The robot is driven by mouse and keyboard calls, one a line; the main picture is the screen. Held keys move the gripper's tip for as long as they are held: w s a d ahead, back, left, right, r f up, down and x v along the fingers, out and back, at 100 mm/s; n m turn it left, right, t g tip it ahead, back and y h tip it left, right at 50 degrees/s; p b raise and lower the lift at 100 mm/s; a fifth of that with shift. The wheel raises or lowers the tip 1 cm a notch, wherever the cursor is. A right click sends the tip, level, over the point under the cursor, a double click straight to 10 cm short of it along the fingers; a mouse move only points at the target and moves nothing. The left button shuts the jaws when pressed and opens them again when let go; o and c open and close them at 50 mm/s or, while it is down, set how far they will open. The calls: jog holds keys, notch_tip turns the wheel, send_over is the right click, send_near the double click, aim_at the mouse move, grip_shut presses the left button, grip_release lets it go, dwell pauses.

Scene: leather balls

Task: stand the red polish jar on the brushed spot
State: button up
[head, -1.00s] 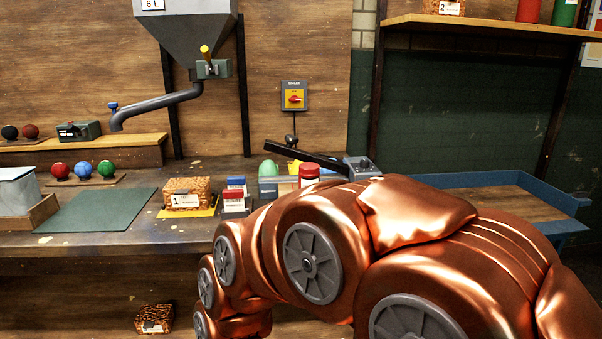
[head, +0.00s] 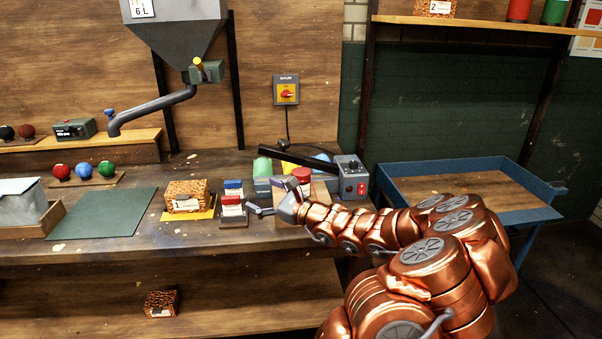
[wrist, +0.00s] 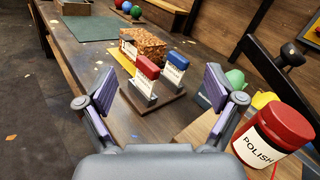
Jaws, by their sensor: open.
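The red polish jar (head: 302,178) has a red lid and stands towards the back of the bench, right of my gripper in the head view. In the wrist view the jar (wrist: 273,137) is large at the lower right, its white label reading POLISH, outside the right finger. My gripper (head: 258,208) is open and empty, low over the bench front, pointing left. In the wrist view its two fingers (wrist: 162,88) are spread wide apart, with the stand of blue and red blocks beyond them. I cannot tell which mark is the brushed spot.
Blue and red labelled blocks (head: 232,205) stand left of my gripper, beside a speckled box (head: 187,196) on a yellow mat. A green mat (head: 103,212) is bare. A grey switch box (head: 351,180) stands right of the jar. A blue-rimmed tray table (head: 455,168) is at right.

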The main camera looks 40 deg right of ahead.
aim_at(307, 184)
jog(key=s+d+f+m+h, duration=0.1)
jog(key=d+m+h, duration=0.1)
jog(key=d, duration=0.2)
jog(key=s+d+f+m+h+p, duration=0.1)
jog(key=s+d+m+h, duration=0.1)
jog(key=d, duration=0.3)
jog(key=s+d+f+m+h, duration=0.2)
jog(key=d+m+h, duration=0.1)
jog(key=d, duration=0.2)
jog(key=shift+s+d+m, duration=0.1)
jog(key=shift+m, duration=0.2)
jog(key=shift+d+f+p, duration=0.2)
jog(key=shift+p, duration=0.1)
jog(key=shift+w, duration=0.95)
jog(key=shift+w+d+r+p, duration=0.25)
jog(key=shift+w+d+p, duration=0.05)
jog(key=shift+w+p, duration=0.35)
jog(key=shift+w+d+r+p, duration=0.1)
jog(key=shift+w+d+p, duration=0.15)
jog(key=shift+w, duration=0.45)
jog(key=shift+w+d+p, duration=0.2)
jog(key=shift+w+p, duration=0.05)
jog(key=shift+w, duration=0.45)
jog(key=shift+w+d+r+p, duration=0.1)
jog(key=shift+w+d+p, duration=0.15)
jog(key=shift+w, duration=0.45)
jog(key=shift+a, duration=0.1)
jog(key=c, duration=1.6)
jog(key=shift+c, duration=0.2)
